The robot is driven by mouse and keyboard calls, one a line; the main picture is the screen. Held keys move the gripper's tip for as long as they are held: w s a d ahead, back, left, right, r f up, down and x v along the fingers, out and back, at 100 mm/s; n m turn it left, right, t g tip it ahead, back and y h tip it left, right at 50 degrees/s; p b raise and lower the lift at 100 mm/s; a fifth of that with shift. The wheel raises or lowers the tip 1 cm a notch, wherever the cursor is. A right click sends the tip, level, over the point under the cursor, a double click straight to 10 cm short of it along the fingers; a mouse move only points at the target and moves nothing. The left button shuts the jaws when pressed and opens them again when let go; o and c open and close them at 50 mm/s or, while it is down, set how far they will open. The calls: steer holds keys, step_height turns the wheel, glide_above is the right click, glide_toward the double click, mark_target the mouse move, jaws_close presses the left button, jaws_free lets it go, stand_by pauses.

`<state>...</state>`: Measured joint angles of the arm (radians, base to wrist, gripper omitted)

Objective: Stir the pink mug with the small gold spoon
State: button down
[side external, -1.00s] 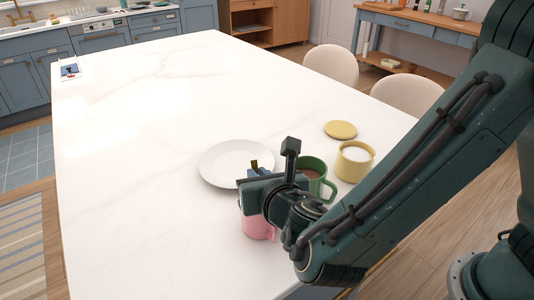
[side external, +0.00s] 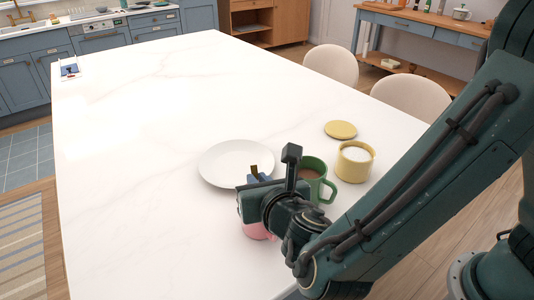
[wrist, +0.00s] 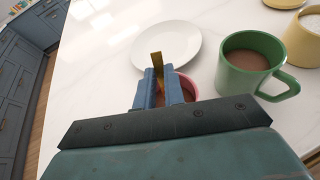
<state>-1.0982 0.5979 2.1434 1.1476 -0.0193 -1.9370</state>
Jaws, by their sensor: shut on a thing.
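My gripper (wrist: 160,88) is shut on the small gold spoon (wrist: 157,60), whose flat handle end sticks up between the blue fingers. The spoon's handle tip also shows in the side external view (side external: 254,169). The pink mug (side external: 257,231) stands on the white counter, mostly hidden behind my gripper. In the wrist view, part of the pink mug's rim and brown drink (wrist: 187,88) show just behind and beside the fingers. My gripper is over the mug. The spoon's lower end is hidden, so I cannot tell how deep it is.
A green mug (wrist: 239,80) with brown drink stands close to the right of the pink mug. A white plate (side external: 215,168) lies behind. A yellow pot (side external: 354,168) of white contents and its yellow lid (side external: 340,129) are farther right.

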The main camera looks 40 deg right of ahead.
steer(key=shift+d, duration=1.1)
steer(key=shift+w+a, duration=0.1)
steer(key=shift+w+a, duration=0.55)
steer(key=shift+s+a, duration=0.1)
steer(key=shift+s+a, duration=0.55)
steer(key=shift+s, duration=0.05)
steer(key=shift+d, duration=1.3)
